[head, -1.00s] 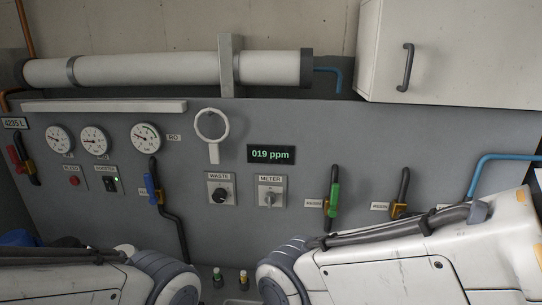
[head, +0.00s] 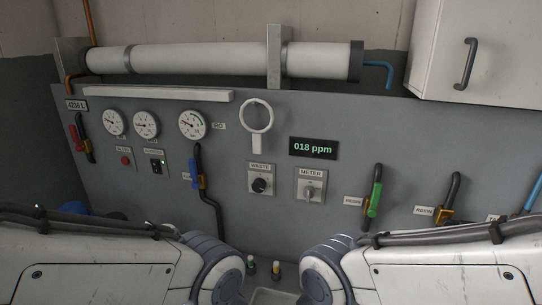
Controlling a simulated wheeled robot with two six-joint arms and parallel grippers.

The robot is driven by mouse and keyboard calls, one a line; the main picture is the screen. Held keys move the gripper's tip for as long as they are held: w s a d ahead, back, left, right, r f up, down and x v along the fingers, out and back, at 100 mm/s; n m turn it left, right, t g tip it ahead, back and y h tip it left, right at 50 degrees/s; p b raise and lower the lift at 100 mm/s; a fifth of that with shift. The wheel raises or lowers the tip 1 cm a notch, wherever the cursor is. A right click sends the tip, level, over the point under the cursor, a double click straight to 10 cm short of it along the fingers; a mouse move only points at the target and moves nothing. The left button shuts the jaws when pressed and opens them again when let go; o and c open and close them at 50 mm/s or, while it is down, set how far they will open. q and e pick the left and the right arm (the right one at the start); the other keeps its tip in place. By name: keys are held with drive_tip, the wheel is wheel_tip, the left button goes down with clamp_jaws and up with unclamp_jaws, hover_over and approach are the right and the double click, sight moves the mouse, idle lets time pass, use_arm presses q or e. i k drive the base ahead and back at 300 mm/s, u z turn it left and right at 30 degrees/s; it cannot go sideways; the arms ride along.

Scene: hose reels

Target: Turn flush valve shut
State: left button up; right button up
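Several lever valves show on the grey panel in the head view, but no label reads clearly as flush. A red-handled valve (head: 74,137) is at the far left. A blue-handled valve (head: 196,175) stands upright on a dark pipe, its small label too blurred to read. A green-handled valve (head: 375,197) stands nearly upright at the right, and a brass valve (head: 446,215) on a dark pipe is by a RESIN label. Both my arms fill the bottom of the view. Neither gripper shows, and no contact with a valve is visible.
The panel (head: 110,190) also carries gauges (head: 192,124), a WASTE knob (head: 260,186), a METER knob (head: 311,187), a ring holder (head: 257,116) and a display (head: 314,148) reading 018 ppm. A white cabinet (head: 435,60) juts out upper right. Small bottles (head: 276,268) stand between my arms.

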sight(193, 171)
drive_tip(key=u, duration=2.5)
drive_tip(key=i, duration=2.8)
drive_tip(key=z, duration=3.6)
